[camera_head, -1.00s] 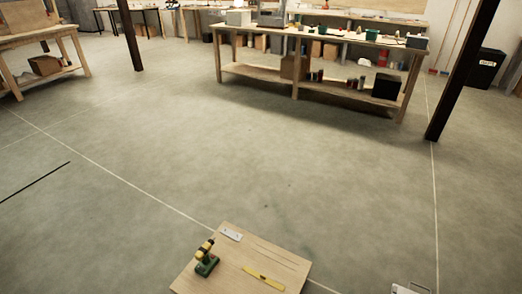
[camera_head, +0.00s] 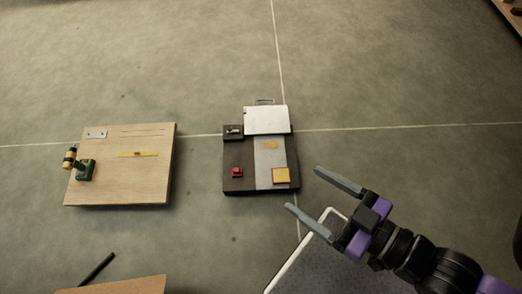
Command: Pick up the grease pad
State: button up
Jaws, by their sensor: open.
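A dark board (camera_head: 234,154) with a grey strip down its middle lies at the centre of the head view. A yellow square with an orange-red edge (camera_head: 281,175) lies at its near right corner. It may be the grease pad, but I cannot tell for sure. A small flat tan patch (camera_head: 270,145) lies on the strip farther back. My gripper (camera_head: 301,188) is open and empty, with its fingers pointing left toward the board's near right corner. In the picture, the fingertips are just right of the yellow square and apart from it.
A small red item (camera_head: 237,171), a dark box (camera_head: 233,132) and a white panel (camera_head: 267,120) are on the board. A wooden board (camera_head: 120,180) with a green-and-yellow drill (camera_head: 82,166) and a yellow level (camera_head: 138,154) stands left. A white-edged grey surface (camera_head: 325,268) lies below my arm.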

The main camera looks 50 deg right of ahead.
aim_at(236, 172)
jog(key=k+l, duration=0.4)
jog(key=i+j, duration=0.5)
jog(key=i+j+u, duration=0.1)
jog(key=i+j, duration=0.4)
jog(key=i, duration=0.15)
jog(key=i+j, duration=0.4)
jog(key=i, duration=0.2)
jog(key=j+u, duration=0.05)
